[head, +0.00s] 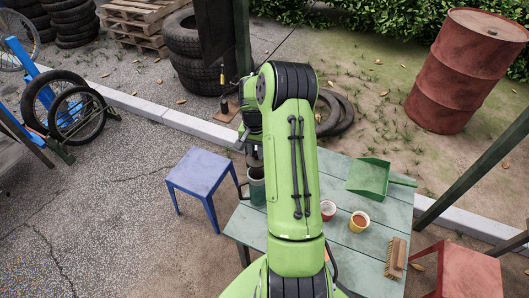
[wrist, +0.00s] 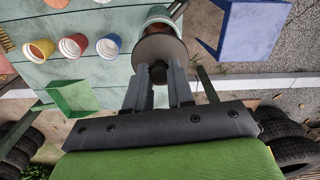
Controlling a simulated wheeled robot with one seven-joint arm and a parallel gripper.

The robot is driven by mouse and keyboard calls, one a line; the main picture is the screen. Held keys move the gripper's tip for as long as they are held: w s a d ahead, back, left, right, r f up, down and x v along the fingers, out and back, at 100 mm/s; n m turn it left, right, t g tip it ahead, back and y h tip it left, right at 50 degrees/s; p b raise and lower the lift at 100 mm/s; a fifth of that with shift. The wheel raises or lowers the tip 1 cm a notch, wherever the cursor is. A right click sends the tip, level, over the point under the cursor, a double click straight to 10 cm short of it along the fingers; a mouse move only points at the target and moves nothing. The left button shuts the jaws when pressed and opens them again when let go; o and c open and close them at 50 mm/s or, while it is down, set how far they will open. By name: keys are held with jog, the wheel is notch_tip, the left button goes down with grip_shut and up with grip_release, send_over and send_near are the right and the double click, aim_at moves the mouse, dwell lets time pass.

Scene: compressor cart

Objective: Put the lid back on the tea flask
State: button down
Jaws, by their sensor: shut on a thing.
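The tea flask (head: 257,190) is a grey-green cylinder with a dark handle, upright near the left edge of the green table. It also shows in the wrist view (wrist: 158,13). The lid (wrist: 160,47) is a dark brownish disc with a black knob. My gripper (wrist: 158,76) is shut on the knob and holds the lid by the flask's top, with the disc covering part of the flask in the wrist view. I cannot tell whether the lid touches the rim. In the head view my arm hides much of the gripper and lid.
The green plank table (head: 330,258) also bears a red cup (head: 328,209), a yellow cup (head: 359,222), a blue cup (wrist: 108,46), a green dustpan (head: 369,178) and a brush (head: 396,257). A blue stool (head: 203,172) stands left of the table, a red stool (head: 468,272) right.

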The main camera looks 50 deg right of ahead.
aim_at(257, 163)
jog(key=shift+f+b, duration=2.2)
jog(key=shift+f, duration=1)
jog(key=shift+s+f, duration=0.1)
jog(key=shift+f, duration=0.05)
jog(key=c, duration=0.9)
grip_release()
jog(key=shift+o, duration=0.5)
jog(key=o, duration=0.4)
